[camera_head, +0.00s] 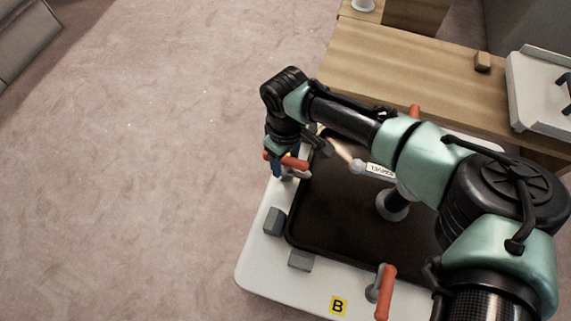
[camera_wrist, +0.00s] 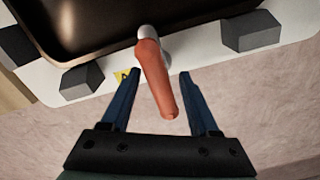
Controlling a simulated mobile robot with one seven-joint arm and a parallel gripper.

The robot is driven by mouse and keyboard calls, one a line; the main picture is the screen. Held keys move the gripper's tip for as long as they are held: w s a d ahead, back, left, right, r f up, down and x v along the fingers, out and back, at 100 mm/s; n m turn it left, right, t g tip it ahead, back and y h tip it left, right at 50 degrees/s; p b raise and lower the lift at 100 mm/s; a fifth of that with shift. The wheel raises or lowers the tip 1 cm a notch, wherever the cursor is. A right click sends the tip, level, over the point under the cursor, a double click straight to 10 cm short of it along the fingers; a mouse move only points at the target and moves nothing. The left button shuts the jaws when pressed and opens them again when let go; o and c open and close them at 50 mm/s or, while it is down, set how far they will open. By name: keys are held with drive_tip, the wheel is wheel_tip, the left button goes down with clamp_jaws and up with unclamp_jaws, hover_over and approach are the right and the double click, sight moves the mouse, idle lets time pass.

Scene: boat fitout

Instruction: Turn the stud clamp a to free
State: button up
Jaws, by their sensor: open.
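The stud clamp a shows in the wrist view as a red-orange lever (camera_wrist: 157,80) on a pale grey stud. Its handle points toward my gripper. A yellow tag (camera_wrist: 122,77), partly hidden by the left finger, seems to bear an A. My gripper (camera_wrist: 159,76) is open, with one blue finger on each side of the lever and visible gaps to both. In the head view, the lever (camera_head: 293,162) is at the white base's far left corner, with my gripper (camera_head: 281,168) over it, partly hiding the stud.
The white base (camera_head: 255,262) holds a dark tray (camera_head: 335,220) with grey blocks (camera_head: 274,221) along its edge. Another red lever (camera_head: 386,290) stands near the yellow B tag (camera_head: 338,306); a third red part (camera_head: 414,111) shows behind my arm. A wooden bench (camera_head: 400,65) stands behind. Carpet at left is clear.

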drive_tip(key=shift+f, duration=0.45)
